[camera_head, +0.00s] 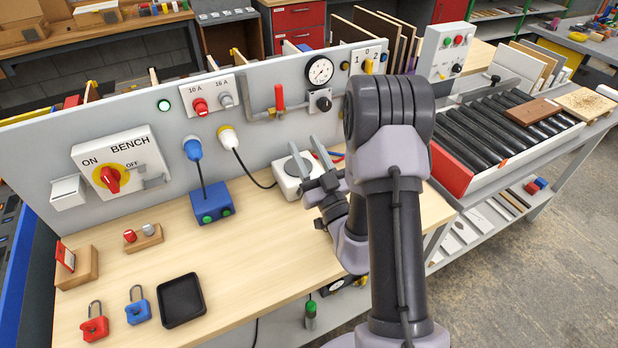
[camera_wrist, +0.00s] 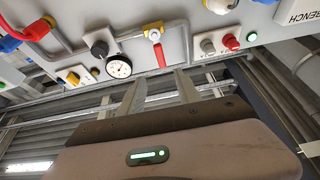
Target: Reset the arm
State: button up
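A red lever valve (camera_wrist: 158,48) on a pipe lies beyond the fingers. My arm hides part of the panel and bench behind it.
The panel (camera_head: 130,120) carries a red-yellow rotary switch (camera_head: 110,178), plugs and a gauge (camera_head: 320,72). Padlocks, a black tray (camera_head: 181,300) and a blue box (camera_head: 211,201) stand on the bench. A roller conveyor (camera_head: 480,135) is at right. The bench middle is mostly clear.

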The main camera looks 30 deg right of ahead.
jog(key=shift+b+v, duration=0.5)
jog(key=shift+v, duration=0.25)
jog(key=shift+r, duration=0.1)
